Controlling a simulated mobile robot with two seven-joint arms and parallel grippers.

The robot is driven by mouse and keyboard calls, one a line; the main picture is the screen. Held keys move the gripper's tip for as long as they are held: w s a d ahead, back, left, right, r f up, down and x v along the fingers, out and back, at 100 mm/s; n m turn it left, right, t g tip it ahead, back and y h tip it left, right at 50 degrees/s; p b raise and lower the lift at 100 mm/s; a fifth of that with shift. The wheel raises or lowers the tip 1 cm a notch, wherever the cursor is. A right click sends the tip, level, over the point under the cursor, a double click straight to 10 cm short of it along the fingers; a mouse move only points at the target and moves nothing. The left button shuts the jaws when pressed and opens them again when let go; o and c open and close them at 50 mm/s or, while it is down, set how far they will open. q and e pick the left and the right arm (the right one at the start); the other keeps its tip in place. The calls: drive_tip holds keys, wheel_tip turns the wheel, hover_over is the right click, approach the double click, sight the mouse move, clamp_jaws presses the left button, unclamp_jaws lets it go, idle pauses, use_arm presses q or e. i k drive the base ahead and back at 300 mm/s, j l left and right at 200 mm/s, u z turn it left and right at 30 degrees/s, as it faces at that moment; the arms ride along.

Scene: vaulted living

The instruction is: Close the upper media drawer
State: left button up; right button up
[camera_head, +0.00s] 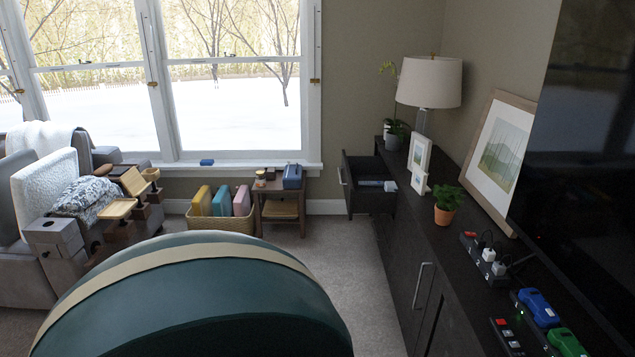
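The upper media drawer (347,192) is at the far end of the long dark media cabinet (402,232) on the right. It is pulled out to the left, toward the window side. Its dark front carries a small metal handle (341,176). Its open top shows a dark inside with pale and bluish flat items (376,183) lying in it. The lower cabinet front has a long metal handle (422,285) and looks shut. Neither of my grippers shows in the head view.
A large dark green rounded form with a beige band (195,290) fills the bottom centre. Carpet (345,270) is free between it and the cabinet. A basket (222,222) and side table (282,205) stand under the window. A lamp (428,85) and potted plant (445,208) stand on the cabinet.

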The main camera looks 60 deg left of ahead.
sight(355, 169)
drive_tip(key=j+u, duration=0.25)
drive_tip(key=u, duration=0.15)
drive_tip(key=i+j+u, duration=0.15)
drive_tip(key=u, duration=0.3)
drive_tip(key=i+j+u, duration=0.15)
drive_tip(key=j+u, duration=0.25)
drive_tip(key=i+j+u, duration=0.45)
drive_tip(key=i+j, duration=0.35)
drive_tip(key=i, duration=0.15)
drive_tip(key=i+j+z, duration=1)
drive_tip(key=i+j, duration=0.15)
drive_tip(key=j, duration=0.15)
drive_tip(key=i+j+z, duration=0.1)
drive_tip(key=j, duration=0.2)
drive_tip(key=i+j, duration=0.2)
drive_tip(key=j, duration=0.15)
drive_tip(key=i, duration=0.6)
drive_tip(key=z, duration=0.05)
